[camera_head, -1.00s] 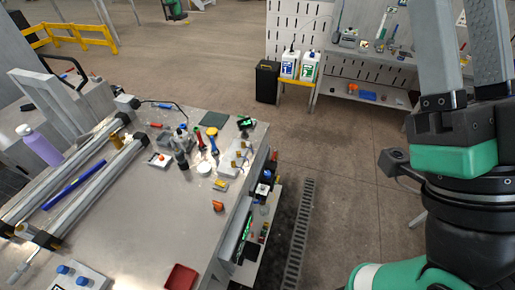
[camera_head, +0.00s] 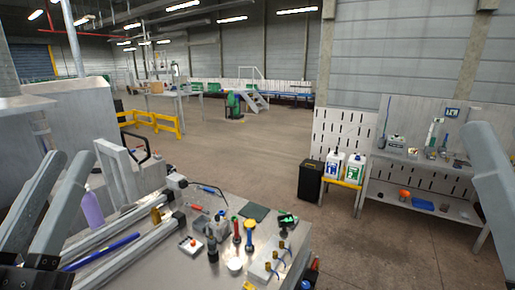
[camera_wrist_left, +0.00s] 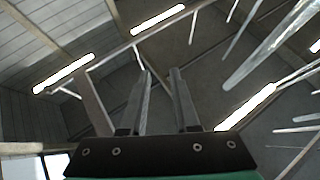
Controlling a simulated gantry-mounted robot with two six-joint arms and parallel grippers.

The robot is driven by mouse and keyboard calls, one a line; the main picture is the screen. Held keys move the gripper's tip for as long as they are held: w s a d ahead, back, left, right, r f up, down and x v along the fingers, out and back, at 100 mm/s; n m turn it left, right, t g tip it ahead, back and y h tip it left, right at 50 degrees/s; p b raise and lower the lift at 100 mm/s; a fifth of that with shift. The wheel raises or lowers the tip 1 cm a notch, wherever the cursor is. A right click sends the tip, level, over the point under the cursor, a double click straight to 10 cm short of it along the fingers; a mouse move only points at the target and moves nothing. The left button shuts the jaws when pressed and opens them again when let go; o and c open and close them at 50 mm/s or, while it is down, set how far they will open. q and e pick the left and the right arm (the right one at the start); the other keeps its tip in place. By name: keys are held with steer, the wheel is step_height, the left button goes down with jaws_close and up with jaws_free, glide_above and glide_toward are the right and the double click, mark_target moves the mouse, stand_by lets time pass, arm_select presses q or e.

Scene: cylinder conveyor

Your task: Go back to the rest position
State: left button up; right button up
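My left gripper (camera_head: 73,158) shows at the left edge of the head view, with its two grey fingers pointing up and apart. In the left wrist view its fingers (camera_wrist_left: 161,72) are spread with nothing between them, against the ceiling and its lights. My right gripper (camera_head: 488,165) shows only as one grey finger at the right edge of the head view. Its other finger is outside the picture, so its opening cannot be judged. I see nothing held by the left gripper.
The workbench (camera_head: 205,272) lies at the lower left with rails, a blue rod (camera_head: 100,252), a purple bottle (camera_head: 93,208) and several tools. A black bin (camera_head: 310,180), a yellow stand (camera_head: 341,184) with two jugs and a shelf (camera_head: 425,190) stand farther back. The floor between is clear.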

arm_select(q)
steer(key=s+d+f+t+h+b, duration=0.1)
steer(key=s+f+b, duration=0.2)
steer(key=f+b, duration=0.55)
steer(key=s+d+f+t+h+b, duration=0.1)
steer(key=s+f+b, duration=0.2)
steer(key=f+b, duration=0.5)
step_height(320, 180, up, 40)
steer(key=p, duration=3.9)
steer(key=shift+a+r+m, duration=0.15)
steer(key=shift+a+m, duration=0.05)
steer(key=shift+m, duration=0.1)
